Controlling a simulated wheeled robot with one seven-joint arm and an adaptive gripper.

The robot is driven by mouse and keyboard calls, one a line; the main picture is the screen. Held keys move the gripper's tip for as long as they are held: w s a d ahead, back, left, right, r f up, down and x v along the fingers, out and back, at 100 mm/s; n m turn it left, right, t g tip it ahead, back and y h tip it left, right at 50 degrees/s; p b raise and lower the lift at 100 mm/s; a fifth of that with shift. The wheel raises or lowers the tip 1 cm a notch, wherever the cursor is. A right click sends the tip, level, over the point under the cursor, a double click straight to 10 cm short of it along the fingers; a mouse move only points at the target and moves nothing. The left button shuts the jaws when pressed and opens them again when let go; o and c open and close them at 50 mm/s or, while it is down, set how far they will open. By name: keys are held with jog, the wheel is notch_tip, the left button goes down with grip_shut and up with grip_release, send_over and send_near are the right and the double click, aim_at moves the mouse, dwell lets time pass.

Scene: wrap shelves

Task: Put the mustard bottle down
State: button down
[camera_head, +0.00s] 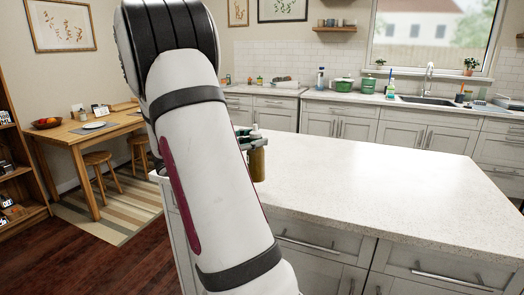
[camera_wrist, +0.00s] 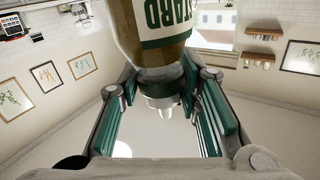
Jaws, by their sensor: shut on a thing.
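The mustard bottle (camera_head: 257,166) is brown-yellow and hangs upright below my gripper (camera_head: 250,138) in the head view, at the left part of the white island countertop (camera_head: 370,180). My arm hides part of it. In the wrist view the mustard bottle (camera_wrist: 152,38) shows its green and white label and its cap end between the green-padded fingers of my gripper (camera_wrist: 163,88). The fingers are shut on it near the cap. I cannot tell whether its base touches the countertop.
The island countertop is bare to the right of the bottle. A back counter holds green pots (camera_head: 343,85) and a sink (camera_head: 428,99). A wooden table (camera_head: 80,139) with stools (camera_head: 98,159) stands at the left.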

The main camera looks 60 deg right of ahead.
jog(key=w+d+f, duration=0.1)
jog(key=d+f, duration=0.3)
jog(key=d, duration=0.4)
jog(key=shift+w+d+b, duration=0.4)
jog(key=shift+f, duration=0.15)
jog(key=c, duration=1.2)
grip_release()
jog(key=shift+o, duration=0.2)
jog(key=shift+a, duration=0.1)
jog(key=v, duration=1.2)
